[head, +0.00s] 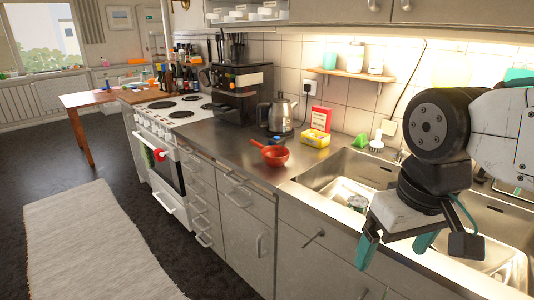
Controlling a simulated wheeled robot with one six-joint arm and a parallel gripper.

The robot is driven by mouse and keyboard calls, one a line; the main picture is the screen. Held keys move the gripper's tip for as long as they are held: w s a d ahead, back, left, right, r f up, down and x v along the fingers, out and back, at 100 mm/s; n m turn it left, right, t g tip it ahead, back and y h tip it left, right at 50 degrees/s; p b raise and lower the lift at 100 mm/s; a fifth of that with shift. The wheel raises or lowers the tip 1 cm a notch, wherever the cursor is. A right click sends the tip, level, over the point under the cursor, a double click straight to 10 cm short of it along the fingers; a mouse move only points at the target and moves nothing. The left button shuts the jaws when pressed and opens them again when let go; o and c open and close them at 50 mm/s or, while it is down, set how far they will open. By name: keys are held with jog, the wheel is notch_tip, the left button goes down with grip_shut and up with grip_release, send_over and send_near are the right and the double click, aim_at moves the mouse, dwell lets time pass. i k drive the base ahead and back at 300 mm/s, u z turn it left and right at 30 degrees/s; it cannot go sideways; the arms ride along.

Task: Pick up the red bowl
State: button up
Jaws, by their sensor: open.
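The red bowl (275,156) sits on the steel counter, just left of the sink. It looks upright, and a thin red handle or utensil sticks out from its left side. My gripper (395,252) is open, with teal fingers pointing down. It is over the front edge of the sink, to the right of the bowl, nearer the camera and well apart from it. Nothing shows between its fingers.
Behind the bowl stand a kettle (281,117), a yellow box (316,137) and a coffee machine (239,95). The sink (340,172) lies to its right, the stove (178,110) to its left. The counter in front of the bowl is clear.

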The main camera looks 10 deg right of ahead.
aim_at(274, 156)
jog(key=k, duration=0.3)
jog(key=u, duration=1.45)
jog(key=i, duration=1.35)
jog(key=z, duration=0.85)
jog(key=i, duration=0.35)
jog(key=z, duration=0.3)
